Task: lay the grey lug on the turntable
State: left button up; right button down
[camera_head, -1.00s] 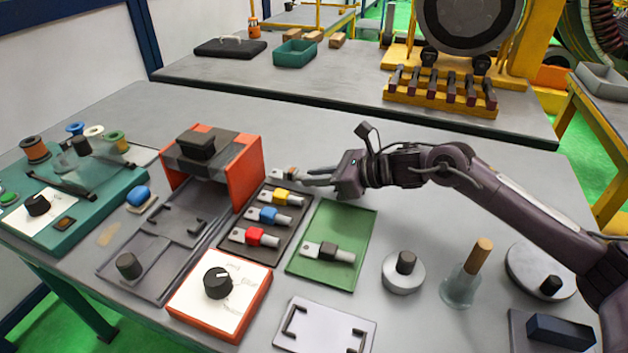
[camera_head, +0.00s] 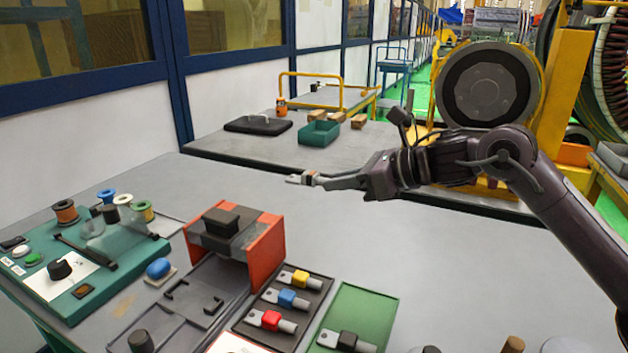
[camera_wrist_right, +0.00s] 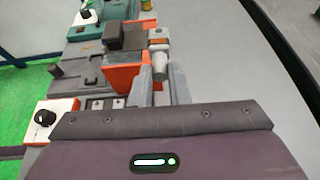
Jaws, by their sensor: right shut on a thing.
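My right gripper (camera_head: 318,180) is shut on the grey lug (camera_head: 297,179), whose pale flat end points left in the head view. The lug is in the air above the table, to the right of and above the orange-sided fixture. In the right wrist view the lug (camera_wrist_right: 159,66) sits between my two fingers, its grey barrel towards the camera. A pale round disc (camera_head: 567,346), possibly the turntable, shows only as a sliver at the bottom edge of the head view. My left gripper is not in view.
The orange-sided fixture (camera_head: 265,245) stands on the left. A dark tray (camera_head: 262,312) holds yellow, blue and red lugs. A green mat (camera_head: 375,312) bears a black lug (camera_head: 347,341).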

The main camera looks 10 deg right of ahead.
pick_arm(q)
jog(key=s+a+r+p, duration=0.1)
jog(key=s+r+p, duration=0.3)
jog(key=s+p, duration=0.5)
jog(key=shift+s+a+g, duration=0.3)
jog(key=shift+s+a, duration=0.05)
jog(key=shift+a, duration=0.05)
pick_arm(e)
jog(key=s+d+m+t+h, duration=0.4)
jog(key=s+m+h, duration=0.4)
jog(key=m+h, duration=0.3)
jog(key=shift+d+t, duration=0.4)
jog(key=shift+t, duration=0.5)
jog(key=shift+f, duration=0.1)
